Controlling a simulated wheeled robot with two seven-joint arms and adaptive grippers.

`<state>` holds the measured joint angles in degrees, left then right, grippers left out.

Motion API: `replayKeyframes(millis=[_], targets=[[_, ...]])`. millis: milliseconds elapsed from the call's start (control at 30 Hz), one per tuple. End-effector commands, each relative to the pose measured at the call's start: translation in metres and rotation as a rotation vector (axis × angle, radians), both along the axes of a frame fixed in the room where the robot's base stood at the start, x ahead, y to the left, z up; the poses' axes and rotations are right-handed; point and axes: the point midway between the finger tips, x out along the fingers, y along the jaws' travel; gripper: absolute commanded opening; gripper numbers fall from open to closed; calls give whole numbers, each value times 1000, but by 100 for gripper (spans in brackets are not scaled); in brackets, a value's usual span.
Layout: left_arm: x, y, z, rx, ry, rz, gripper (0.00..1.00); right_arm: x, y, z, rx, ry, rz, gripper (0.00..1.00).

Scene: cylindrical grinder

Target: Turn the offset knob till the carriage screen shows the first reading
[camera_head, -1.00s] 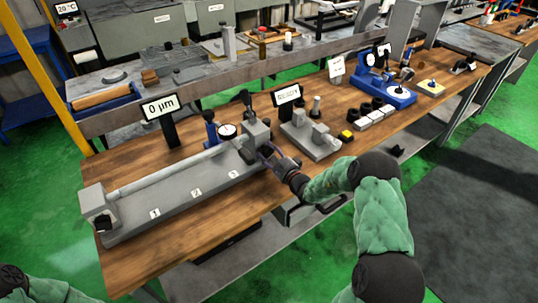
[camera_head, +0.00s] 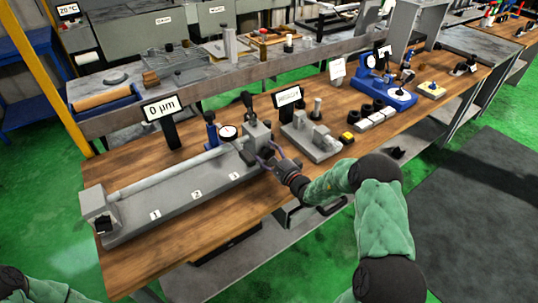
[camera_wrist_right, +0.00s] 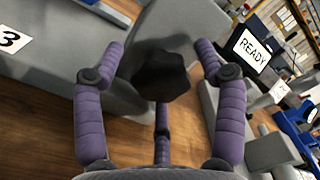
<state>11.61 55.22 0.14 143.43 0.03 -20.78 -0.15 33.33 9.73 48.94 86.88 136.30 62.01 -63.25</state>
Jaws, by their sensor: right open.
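A black lobed knob (camera_wrist_right: 160,76) sits on the end face of a grey block on the long grey bench fixture (camera_head: 185,200). My right gripper (camera_wrist_right: 160,60) is open, with two purple fingers on either side of the knob and a third below it; contact cannot be told. In the head view the right gripper (camera_head: 266,158) is at the fixture's right end, hiding the knob. One screen (camera_head: 160,107) reads "0 µm". Another screen (camera_head: 288,97) is hard to read there, but in the wrist view the screen (camera_wrist_right: 251,51) reads "READY". My left gripper is out of view.
A dial gauge (camera_head: 228,132) stands behind the fixture. A grey block stand (camera_head: 312,140) is close to the right of my right gripper. A blue device (camera_head: 388,92) and small blocks stand farther right. The wooden bench front (camera_head: 190,245) is clear.

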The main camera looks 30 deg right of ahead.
Motion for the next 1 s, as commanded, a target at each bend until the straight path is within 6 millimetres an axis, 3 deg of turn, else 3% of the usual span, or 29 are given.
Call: replayKeyframes(millis=[167,700,1000], targets=[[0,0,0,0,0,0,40,-13,-2,-1,0,2,-2,72],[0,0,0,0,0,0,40,-107,-9,-1,0,1,-2,72],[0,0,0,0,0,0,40,-119,-9,0,0,0,1,72]])
